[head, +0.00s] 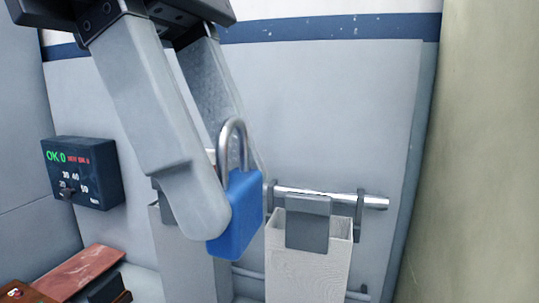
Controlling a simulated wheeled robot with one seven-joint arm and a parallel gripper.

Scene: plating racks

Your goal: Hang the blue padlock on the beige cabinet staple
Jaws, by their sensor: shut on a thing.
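My gripper (226,208) is shut on the blue padlock (238,218), with the near pale grey finger at its left and the far finger partly behind it. The padlock is held slightly tilted, its grey metal shackle pointing up. The padlock appears apart from this plate. I cannot make out a distinct staple loop. Whether the shackle is open or closed is unclear.
A second pale box (192,268) stands partly hidden behind my gripper and the padlock. A shiny horizontal rail (374,202) runs behind the right box. A dark display unit (82,172) is on the left wall, above a reddish board (82,270). A beige wall (480,150) closes off the right.

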